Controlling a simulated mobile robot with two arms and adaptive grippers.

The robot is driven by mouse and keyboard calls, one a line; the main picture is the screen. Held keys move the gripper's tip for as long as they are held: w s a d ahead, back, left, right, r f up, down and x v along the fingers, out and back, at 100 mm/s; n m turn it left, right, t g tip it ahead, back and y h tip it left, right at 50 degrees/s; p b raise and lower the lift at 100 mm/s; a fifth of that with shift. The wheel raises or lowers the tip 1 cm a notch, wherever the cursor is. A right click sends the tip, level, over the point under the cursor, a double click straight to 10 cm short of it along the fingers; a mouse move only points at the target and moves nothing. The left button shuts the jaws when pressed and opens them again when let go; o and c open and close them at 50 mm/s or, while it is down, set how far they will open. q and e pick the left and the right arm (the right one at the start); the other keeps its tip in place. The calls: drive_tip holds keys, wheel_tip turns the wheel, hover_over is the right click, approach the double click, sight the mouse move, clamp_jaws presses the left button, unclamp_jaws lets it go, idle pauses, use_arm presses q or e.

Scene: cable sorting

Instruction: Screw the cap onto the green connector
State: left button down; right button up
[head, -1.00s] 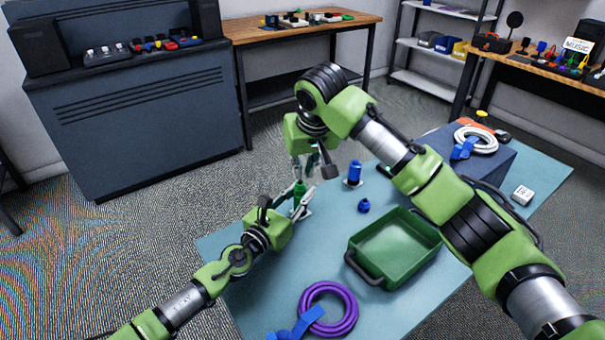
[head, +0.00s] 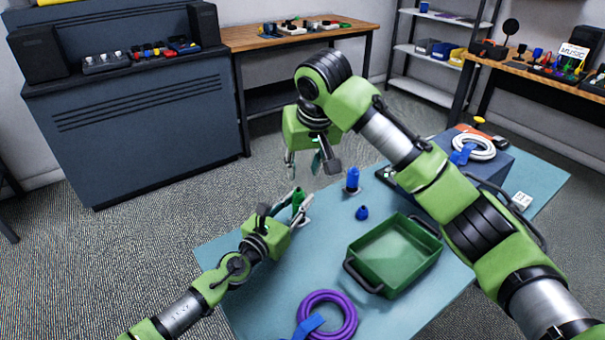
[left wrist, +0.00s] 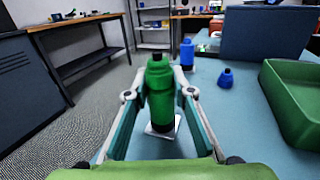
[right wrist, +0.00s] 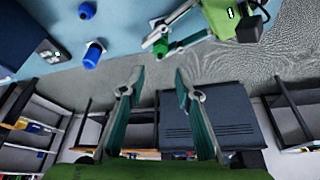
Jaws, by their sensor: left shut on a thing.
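The green connector (left wrist: 160,112) stands upright on a small white base on the table, between the fingers of my left gripper (left wrist: 161,90). A green cap (left wrist: 159,68) with a dark tip sits on its top; how tight it is I cannot tell. In the head view the green piece (head: 298,196) shows in my left gripper (head: 297,205), which is shut on it. My right gripper (head: 304,164) hangs above it, pointing down, open and empty. Its spread fingers show in the right wrist view (right wrist: 159,82), with the green piece (right wrist: 160,47) beyond them.
A blue connector (head: 352,180) stands right of the green one, with a loose blue cap (head: 362,213) near it. A green tray (head: 395,256) and a coiled purple cable (head: 345,312) lie closer. A dark blue box (head: 500,171) carries a white cable (head: 477,146).

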drive_tip(key=v, duration=0.8)
drive_tip(key=shift+r, duration=0.15)
use_arm(q)
drive_tip(key=c, duration=1.7)
unclamp_jaws()
use_arm(e)
drive_tip(key=shift+s, duration=0.1)
use_arm(q)
drive_tip(key=shift+s, duration=0.1)
drive_tip(key=v, duration=1.2)
